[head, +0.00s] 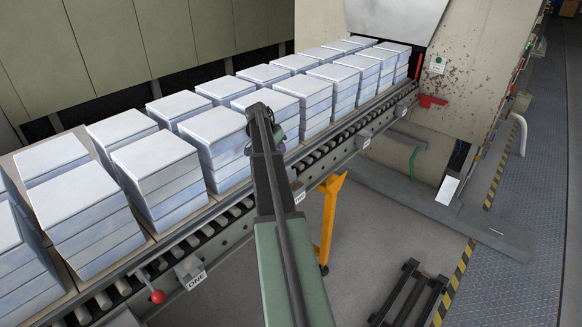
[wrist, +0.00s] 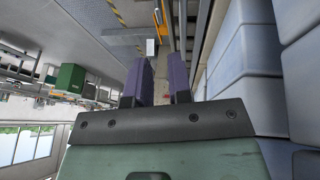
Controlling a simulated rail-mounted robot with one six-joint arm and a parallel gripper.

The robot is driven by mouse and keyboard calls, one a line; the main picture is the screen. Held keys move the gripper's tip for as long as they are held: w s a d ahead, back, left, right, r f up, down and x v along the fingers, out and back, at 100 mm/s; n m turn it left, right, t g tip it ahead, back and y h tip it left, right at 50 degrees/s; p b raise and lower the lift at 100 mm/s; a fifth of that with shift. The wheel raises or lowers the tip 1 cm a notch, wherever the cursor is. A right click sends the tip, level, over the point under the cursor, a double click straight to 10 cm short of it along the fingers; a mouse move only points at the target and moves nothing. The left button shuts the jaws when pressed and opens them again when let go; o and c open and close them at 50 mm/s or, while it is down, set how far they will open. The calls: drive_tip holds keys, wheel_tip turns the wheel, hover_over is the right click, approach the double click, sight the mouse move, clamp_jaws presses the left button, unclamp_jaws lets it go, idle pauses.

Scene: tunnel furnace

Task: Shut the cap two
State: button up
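A small box (head: 188,268) on the conveyor's near side rail carries a plate reading ONE. A second plate (head: 299,195) sits further along the rail, right beside my arm; its text is too small to read, and my arm partly hides the box area there. I cannot make out whether a cap there is open or shut. My gripper's two purple fingers (wrist: 160,82) show in the wrist view, apart with nothing between them. In the head view my arm reaches up over the rail, and its fingers are not clearly visible.
Stacks of pale blocks (head: 157,170) fill the roller conveyor (head: 185,240) close to my arm. A red-knobbed lever (head: 157,296) projects near plate ONE. A yellow post (head: 330,215) stands below the rail. The furnace wall (head: 480,75) is at the far end. Floor (head: 375,235) right of the conveyor is mostly open.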

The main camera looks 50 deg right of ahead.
sight(290, 167)
drive_tip(key=b+x, duration=0.9)
drive_tip(key=x, duration=0.1)
drive_tip(key=shift+a+f, duration=0.1)
drive_tip(key=shift+f, duration=0.1)
drive_tip(key=shift+r, duration=0.1)
clamp_jaws()
